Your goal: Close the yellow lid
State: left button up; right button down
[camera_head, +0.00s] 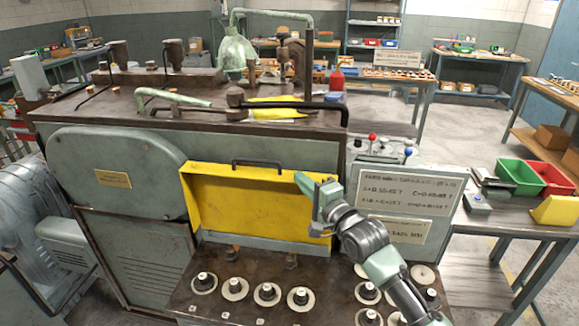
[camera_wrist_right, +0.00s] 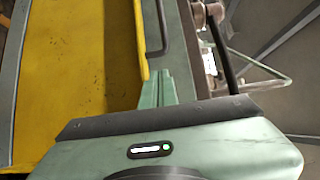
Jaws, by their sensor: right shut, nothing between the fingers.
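The yellow lid (camera_head: 245,205) is a wide shallow panel with raised side edges, standing roughly upright at the front of the green machine. My left gripper is not in view.
Below the lid is a dark ledge with several round knobs (camera_head: 268,293). A sign panel (camera_head: 408,205) stands right of my right arm. A side table holds red and green bins (camera_head: 520,175). The machine's top (camera_head: 130,105) carries pipes and yellow parts.

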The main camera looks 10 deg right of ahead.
aim_at(289, 175)
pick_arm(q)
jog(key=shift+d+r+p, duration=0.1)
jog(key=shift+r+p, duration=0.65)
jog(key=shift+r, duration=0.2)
pick_arm(e)
jog(key=x, duration=0.6)
jog(key=shift+w+a, duration=0.1)
jog(key=shift+w, duration=0.1)
jog(key=shift+f, duration=0.1)
